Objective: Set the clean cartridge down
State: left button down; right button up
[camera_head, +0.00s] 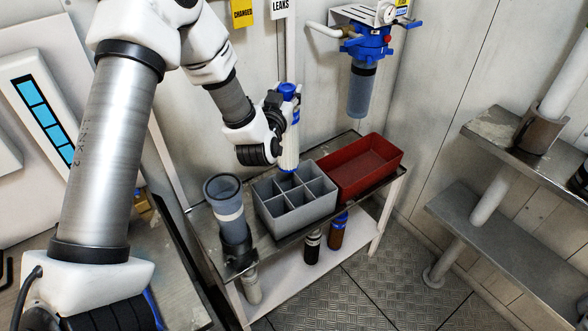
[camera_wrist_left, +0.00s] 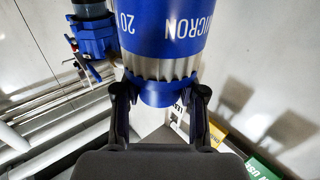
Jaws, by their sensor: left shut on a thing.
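The clean cartridge (camera_head: 290,147) is white with a blue cap and hangs upright in my left gripper (camera_head: 280,108). In the left wrist view both fingers of the left gripper (camera_wrist_left: 160,97) close on the blue neck of the cartridge (camera_wrist_left: 160,38), whose blue band reads "20 MICRON". The cartridge's lower end shows at the back edge of the grey divided crate (camera_head: 301,220). I cannot tell whether it is above a back compartment or just inside it. The crate's front compartments look empty. My right gripper is not in view.
A red tray (camera_head: 387,180) stands right of the crate on the bench. A grey open cylinder (camera_head: 228,199) stands to its left. A blue-headed filter housing (camera_head: 362,85) hangs on the wall. Bottles (camera_head: 338,232) stand on the lower shelf.

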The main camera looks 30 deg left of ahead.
pick_arm(q)
send_over(287, 143)
jog(key=w+a, duration=0.1)
notch_tip(287, 143, down, 4)
jog(key=f, duration=0.3)
jog(key=w+f, duration=0.1)
jog(key=f, duration=0.7)
jog(key=shift+w+a+f+p, duration=0.15)
jog(key=shift+a+f+p, duration=0.05)
jog(key=shift+a+p, duration=0.1)
jog(key=shift+r, duration=0.1)
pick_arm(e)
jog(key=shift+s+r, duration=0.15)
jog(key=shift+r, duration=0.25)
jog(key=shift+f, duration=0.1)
pick_arm(q)
jog(key=c, duration=0.7)
grip_release()
jog(key=shift+f, duration=0.2)
